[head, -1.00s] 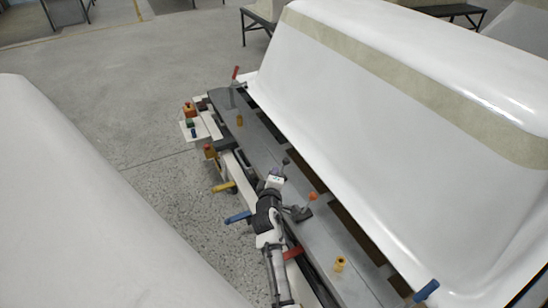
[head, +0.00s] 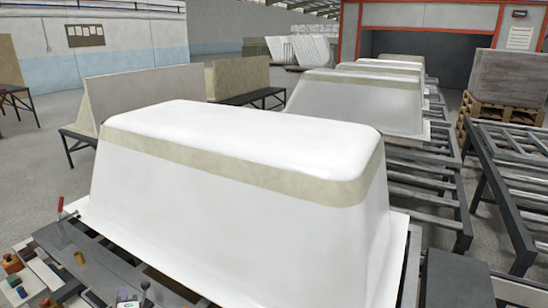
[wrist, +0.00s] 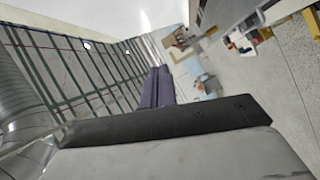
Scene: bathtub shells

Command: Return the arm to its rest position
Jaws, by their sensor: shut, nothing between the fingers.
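My gripper (wrist: 159,88) shows in the wrist view as two dark purple fingers lying together, shut and empty. They point away from the camera, above a dark bar and grey housing of my own arm. Nothing touches the fingertips that I can see. In the head view the arm is mostly below the bottom edge, so its full pose is hidden.
A large white bathtub shell (head: 240,225) fills the head view's middle, on a bench with a red-handled lever (head: 61,211). More shells (head: 352,105) stand behind it near roller conveyors (head: 520,200). Grey floor (head: 30,160) is open at the left.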

